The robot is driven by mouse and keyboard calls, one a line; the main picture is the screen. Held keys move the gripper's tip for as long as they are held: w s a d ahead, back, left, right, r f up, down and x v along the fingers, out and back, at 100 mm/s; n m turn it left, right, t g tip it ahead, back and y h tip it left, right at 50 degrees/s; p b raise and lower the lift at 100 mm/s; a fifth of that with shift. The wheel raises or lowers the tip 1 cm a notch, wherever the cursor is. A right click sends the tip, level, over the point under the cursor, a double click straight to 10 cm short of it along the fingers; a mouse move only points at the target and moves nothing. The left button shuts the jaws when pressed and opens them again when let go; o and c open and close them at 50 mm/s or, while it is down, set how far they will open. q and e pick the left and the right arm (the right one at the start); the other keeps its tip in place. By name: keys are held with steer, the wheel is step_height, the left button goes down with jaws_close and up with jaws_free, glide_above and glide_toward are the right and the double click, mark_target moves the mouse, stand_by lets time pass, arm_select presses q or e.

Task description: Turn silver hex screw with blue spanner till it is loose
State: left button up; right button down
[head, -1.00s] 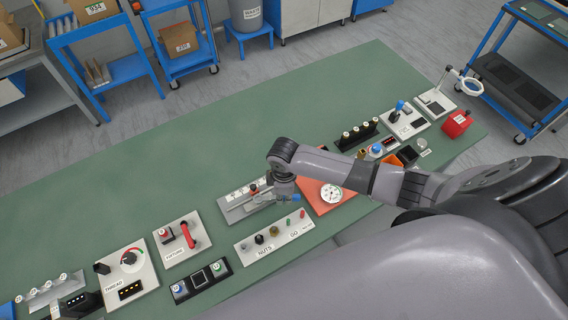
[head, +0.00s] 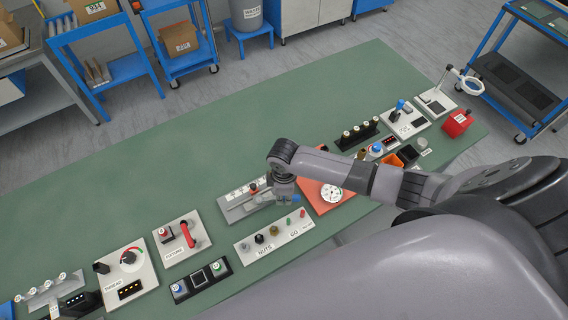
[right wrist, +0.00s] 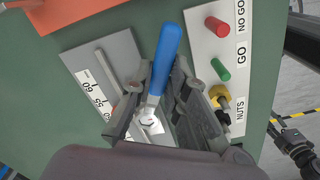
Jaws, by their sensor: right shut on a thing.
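My right gripper (right wrist: 163,85) is shut on the blue spanner (right wrist: 168,48), one finger on each side of it. The spanner's silver end lies between the fingers, at the silver hex screw (right wrist: 149,121). How the jaw sits on the screw is partly hidden. The screw is on a grey plate (right wrist: 95,55) with a number scale. A dark jointed part (right wrist: 296,146) at the right of the wrist view may be my left gripper; its jaws are unclear.
Close by is the white NUTS/GO gauge board (head: 262,243) with coloured knobs. An orange plate with a round dial (head: 331,193) stands on the other side. More fixtures line the table's front edge. The green table (head: 190,150) behind is clear.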

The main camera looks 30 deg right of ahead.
steer(key=shift+f, duration=0.2)
stand_by(0.5)
steer(key=w+n, duration=0.1)
steer(key=n, duration=0.1)
steer(key=w+n+b, duration=0.1)
steer(key=shift+w+d+f+n, duration=0.1)
steer(key=shift+w+d+n, duration=0.2)
steer(key=shift+d+n, duration=0.1)
steer(key=w+n+b, duration=0.1)
steer(key=w+n, duration=0.1)
steer(key=n, duration=0.1)
steer(key=shift+w+n+b, duration=0.2)
steer(key=shift+n+b, duration=0.1)
steer(key=shift+b, duration=0.1)
steer(key=w+n+b, duration=0.2)
steer(key=n, duration=0.1)
steer(key=shift+w+a+n, duration=0.2)
steer(key=shift+a+n, duration=0.1)
steer(key=shift+a, duration=0.1)
steer(key=shift+w+a+n+b, duration=0.35)
steer(key=shift+w+n+b, duration=0.1)
steer(key=shift+n, duration=0.4)
steer(key=shift+w+a+n+b, duration=0.35)
steer(key=shift+w+n+b, duration=0.05)
steer(key=shift+n, duration=0.45)
steer(key=shift+s+d+p, duration=0.15)
steer(key=shift+p, duration=0.7)
steer(key=shift+s+d+m+p, duration=0.1)
steer(key=shift+m+p, duration=0.35)
steer(key=shift+m, duration=0.05)
